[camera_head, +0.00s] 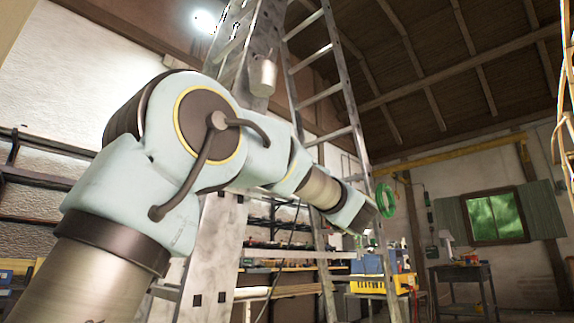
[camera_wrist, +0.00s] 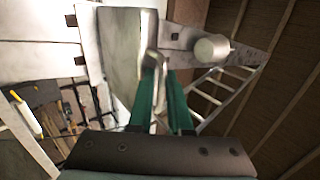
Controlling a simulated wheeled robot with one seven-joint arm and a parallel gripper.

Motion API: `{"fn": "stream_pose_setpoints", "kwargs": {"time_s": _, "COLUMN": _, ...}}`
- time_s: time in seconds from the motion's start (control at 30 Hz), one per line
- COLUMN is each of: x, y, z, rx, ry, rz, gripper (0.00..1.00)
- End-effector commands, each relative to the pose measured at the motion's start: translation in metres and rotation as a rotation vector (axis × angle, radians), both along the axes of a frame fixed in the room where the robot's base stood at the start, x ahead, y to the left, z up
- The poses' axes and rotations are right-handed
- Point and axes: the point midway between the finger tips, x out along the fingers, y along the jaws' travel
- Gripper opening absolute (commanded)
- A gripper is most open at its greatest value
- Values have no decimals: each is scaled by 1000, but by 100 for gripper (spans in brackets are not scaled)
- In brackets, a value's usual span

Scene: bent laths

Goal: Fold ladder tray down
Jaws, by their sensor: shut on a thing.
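The tall grey metal ladder (camera_head: 328,60) stands behind my arm in the head view; its rungs also show in the wrist view (camera_wrist: 228,88). In the wrist view a pale grey flat panel (camera_wrist: 118,50), which looks like the tray, lies just left of my gripper (camera_wrist: 162,68). My gripper's green fingers are shut on a narrow grey metal part at the panel's right edge, which looks like part of the tray. The fingers hide much of this part. In the head view my arm crosses in front of the ladder, and the tray cannot be made out clearly.
A metal can (camera_head: 264,76) sits high by the ladder; it also shows right of my fingers in the wrist view (camera_wrist: 211,48). A yellow crate (camera_head: 383,283) and a workbench (camera_head: 460,275) stand behind. Shelves line the left wall.

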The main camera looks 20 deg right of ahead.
Motion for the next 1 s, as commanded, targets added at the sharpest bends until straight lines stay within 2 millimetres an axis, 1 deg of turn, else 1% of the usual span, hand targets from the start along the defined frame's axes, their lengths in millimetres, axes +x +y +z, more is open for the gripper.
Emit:
{"fn": "stream_pose_setpoints", "kwargs": {"time_s": 0.03, "x": 7, "y": 1, "z": -13, "rx": 5, "ry": 24, "rz": 13, "gripper": 0}}
{"fn": "stream_pose_setpoints", "kwargs": {"time_s": 0.13, "x": 7, "y": 1, "z": -13, "rx": 6, "ry": 24, "rz": 13, "gripper": 0}}
{"fn": "stream_pose_setpoints", "kwargs": {"time_s": 0.17, "x": 7, "y": 1, "z": -13, "rx": 6, "ry": 24, "rz": 13, "gripper": 21}}
{"fn": "stream_pose_setpoints", "kwargs": {"time_s": 0.2, "x": 7, "y": 0, "z": -14, "rx": 6, "ry": 24, "rz": 12, "gripper": 25}}
{"fn": "stream_pose_setpoints", "kwargs": {"time_s": 0.4, "x": 6, "y": -1, "z": -14, "rx": 8, "ry": 26, "rz": 9, "gripper": 25}}
{"fn": "stream_pose_setpoints", "kwargs": {"time_s": 0.53, "x": -2, "y": -6, "z": -20, "rx": 9, "ry": 25, "rz": 5, "gripper": 25}}
{"fn": "stream_pose_setpoints", "kwargs": {"time_s": 0.67, "x": -20, "y": -14, "z": -32, "rx": 9, "ry": 21, "rz": 3, "gripper": 25}}
{"fn": "stream_pose_setpoints", "kwargs": {"time_s": 0.8, "x": -42, "y": -23, "z": -47, "rx": 7, "ry": 15, "rz": 2, "gripper": 25}}
{"fn": "stream_pose_setpoints", "kwargs": {"time_s": 1.0, "x": -67, "y": -33, "z": -64, "rx": 2, "ry": 9, "rz": 2, "gripper": 25}}
